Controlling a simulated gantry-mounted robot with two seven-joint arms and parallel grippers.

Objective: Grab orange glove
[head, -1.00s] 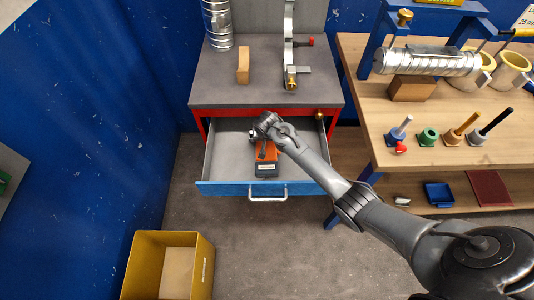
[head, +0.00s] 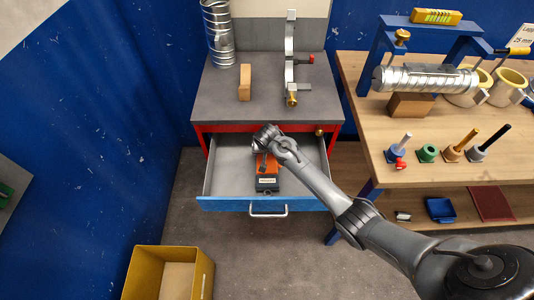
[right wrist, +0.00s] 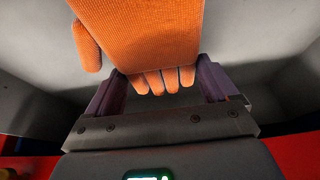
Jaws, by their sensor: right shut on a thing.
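The orange glove (head: 267,168) lies in the open drawer, its dark labelled cuff towards the drawer front. My right gripper (head: 266,140) is over its far end and hides part of it. In the right wrist view the knitted glove (right wrist: 140,35) fills the upper middle. Its finger ends lie between the two jaws of my right gripper (right wrist: 165,80), which is shut on it. I cannot tell whether the glove is clear of the drawer floor. My left gripper is not in view.
The blue-fronted drawer (head: 240,204) is pulled out beneath a grey cabinet top holding a wooden block (head: 244,82). A wooden workbench (head: 390,170) stands to the right. A yellow bin (head: 146,272) stands on the floor at front left. The drawer's left side is empty.

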